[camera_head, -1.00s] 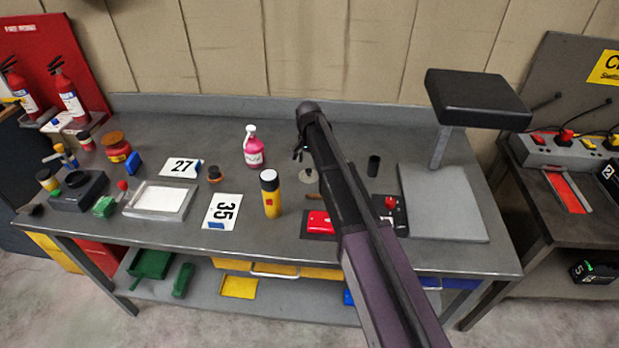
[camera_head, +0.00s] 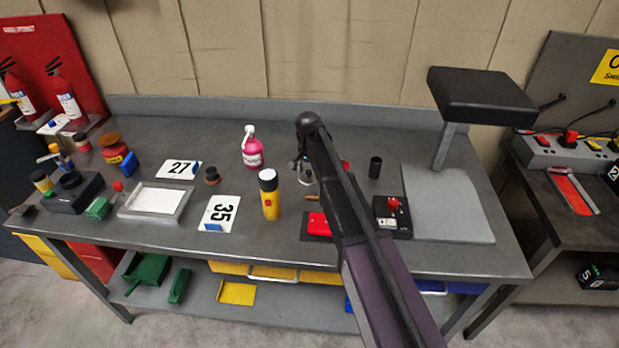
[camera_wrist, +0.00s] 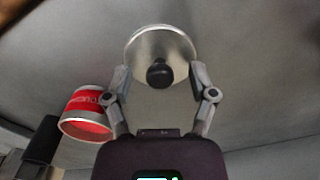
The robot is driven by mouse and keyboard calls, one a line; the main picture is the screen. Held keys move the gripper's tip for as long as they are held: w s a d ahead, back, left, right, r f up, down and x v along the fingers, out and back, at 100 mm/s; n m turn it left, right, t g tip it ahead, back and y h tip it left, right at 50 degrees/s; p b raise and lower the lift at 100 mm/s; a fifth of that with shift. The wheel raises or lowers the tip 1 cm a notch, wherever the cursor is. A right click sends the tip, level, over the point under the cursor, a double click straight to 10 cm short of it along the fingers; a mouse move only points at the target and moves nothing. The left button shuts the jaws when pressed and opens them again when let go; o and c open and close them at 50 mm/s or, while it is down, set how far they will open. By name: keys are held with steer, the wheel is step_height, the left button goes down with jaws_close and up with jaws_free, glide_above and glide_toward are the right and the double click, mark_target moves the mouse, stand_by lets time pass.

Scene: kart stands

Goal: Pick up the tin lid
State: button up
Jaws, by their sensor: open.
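The tin lid (camera_wrist: 160,40) is a round, pale metal disc with a black knob (camera_wrist: 159,74) in its middle. In the wrist view it lies on the grey bench just ahead of my gripper (camera_wrist: 160,77). My fingers are open and empty, one on each side of the knob, with clear gaps. I cannot tell how high the fingertips are above the lid. In the head view the lid (camera_head: 306,181) shows only in part, beside and below my gripper (camera_head: 300,163), with my arm covering much of that area.
A red and silver tin (camera_wrist: 85,113) stands left of my fingers in the wrist view.

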mark_target(309, 171)
jaws_close()
stand_by(0.3)
steer(key=shift+r, duration=0.15)
step_height(309, 171, up, 3)
steer(key=p, duration=0.3)
steer(key=s+d, duration=0.1)
steer(key=s, duration=0.4)
steer(key=s+d+r+p, duration=0.1)
steer(key=s, duration=0.4)
steer(key=s+d+p, duration=0.1)
steer(key=s, duration=0.4)
steer(key=shift+s+d+r, duration=0.3)
steer(key=shift+s+r, duration=0.05)
steer(key=shift+s, duration=0.1)
